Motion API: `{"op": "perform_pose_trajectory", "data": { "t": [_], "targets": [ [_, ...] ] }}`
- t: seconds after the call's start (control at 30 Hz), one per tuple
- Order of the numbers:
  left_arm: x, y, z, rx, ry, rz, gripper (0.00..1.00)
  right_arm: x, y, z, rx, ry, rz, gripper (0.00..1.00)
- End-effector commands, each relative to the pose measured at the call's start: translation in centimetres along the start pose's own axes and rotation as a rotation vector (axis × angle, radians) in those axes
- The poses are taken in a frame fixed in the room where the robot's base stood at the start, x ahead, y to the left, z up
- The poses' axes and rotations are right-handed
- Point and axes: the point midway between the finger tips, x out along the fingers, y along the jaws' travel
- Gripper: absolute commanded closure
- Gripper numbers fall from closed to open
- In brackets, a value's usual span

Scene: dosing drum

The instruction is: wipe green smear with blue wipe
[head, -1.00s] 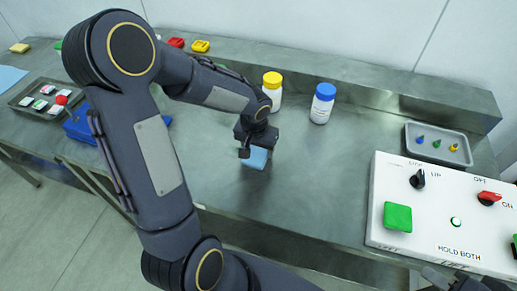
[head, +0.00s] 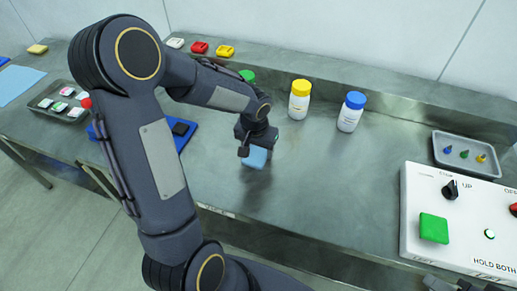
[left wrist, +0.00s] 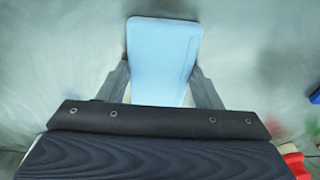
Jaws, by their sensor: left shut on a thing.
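The blue wipe (head: 256,158) is a small light-blue pad low at the steel bench top, in front of the yellow-capped bottle. My left gripper (head: 257,147) is shut on it from above. In the left wrist view the wipe (left wrist: 163,50) sits between the two fingers, just over or on the grey bench; contact is unclear. I cannot make out the green smear; the arm and wipe may hide it. A dark part of my right gripper (head: 442,285) shows at the bottom edge, its jaws unclear.
A yellow-capped bottle (head: 299,101) and a blue-capped bottle (head: 350,112) stand behind the wipe. A control box (head: 455,215) and a small tray (head: 441,152) are at right. A blue thing (head: 190,134) and a tray of pieces (head: 45,105) are left. Bench right of the wipe is clear.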

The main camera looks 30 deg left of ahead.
Motion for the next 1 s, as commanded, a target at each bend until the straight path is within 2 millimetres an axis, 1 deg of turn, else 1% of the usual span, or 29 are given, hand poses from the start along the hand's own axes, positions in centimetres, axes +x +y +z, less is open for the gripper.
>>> {"op": "perform_pose_trajectory", "data": {
  "t": [0.03, 0.1, 0.2, 0.7, 0.83, 1.0],
  "targets": [
    [0.1, -0.1, 0.0, -0.001, -0.002, -0.001, 0.62, 0.0, 0.0, 0.0, 0.000, 0.000, 0.000, 0.64],
    [-0.6, -0.1, -0.2, 0.000, -0.003, -0.001, 0.62, -0.6, -0.3, -0.3, 0.000, -0.001, 0.000, 0.64],
    [-2.7, -0.1, -0.6, 0.002, 0.001, 0.001, 0.62, -1.2, -0.6, -0.6, 0.000, 0.000, 0.000, 0.64],
    [-7.0, -0.2, -1.8, 0.003, 0.000, 0.001, 0.62, -4.0, -1.8, -2.0, 0.000, 0.000, 0.000, 0.64],
    [-7.8, -0.2, -2.1, 0.002, 0.000, 0.001, 0.62, -4.5, -2.0, -2.3, 0.000, 0.000, 0.000, 0.64],
    [-8.0, -0.2, -2.1, 0.002, -0.001, 0.001, 0.62, -4.5, -2.1, -2.3, 0.000, 0.000, 0.000, 0.64]
  ]
}}
